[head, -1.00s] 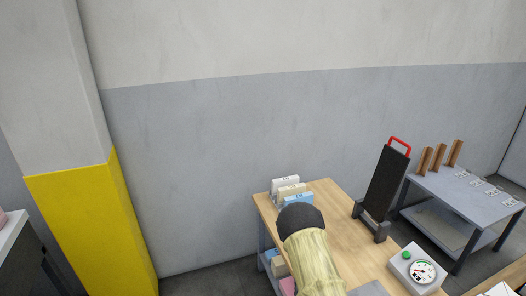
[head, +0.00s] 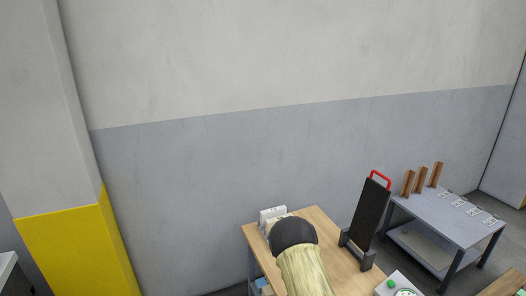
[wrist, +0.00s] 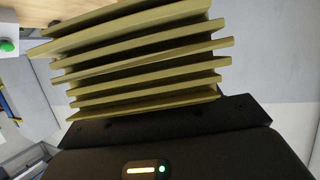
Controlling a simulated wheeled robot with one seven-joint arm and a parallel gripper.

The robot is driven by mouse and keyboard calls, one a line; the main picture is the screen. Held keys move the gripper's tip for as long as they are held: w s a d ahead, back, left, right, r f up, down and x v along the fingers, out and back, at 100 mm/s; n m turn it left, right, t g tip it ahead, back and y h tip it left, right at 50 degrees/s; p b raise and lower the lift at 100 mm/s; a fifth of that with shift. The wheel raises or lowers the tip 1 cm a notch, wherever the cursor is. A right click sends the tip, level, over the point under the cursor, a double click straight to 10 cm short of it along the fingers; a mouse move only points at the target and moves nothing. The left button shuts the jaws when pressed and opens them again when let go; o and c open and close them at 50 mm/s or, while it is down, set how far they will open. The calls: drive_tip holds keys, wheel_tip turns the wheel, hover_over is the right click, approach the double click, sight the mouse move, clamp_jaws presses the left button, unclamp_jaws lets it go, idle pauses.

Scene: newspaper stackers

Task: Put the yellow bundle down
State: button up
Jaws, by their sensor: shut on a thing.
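In the head view the bundle and the gripper cannot be made out; a pale-yellow arm part of mine with a dark cap covers part of the wooden table (head: 328,238).
White cards (head: 272,214) stand at the wooden table's back left corner. A black upright stand with a red handle (head: 371,210) is at its right. A grey table (head: 440,215) with wooden posts (head: 422,180) stands further right. A green button (head: 390,284) shows at the bottom edge.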

drive_tip(key=s+f, duration=0.4)
drive_tip(key=f, duration=0.1)
drive_tip(key=shift+s+f, duration=0.15)
drive_tip(key=shift+s, duration=0.05)
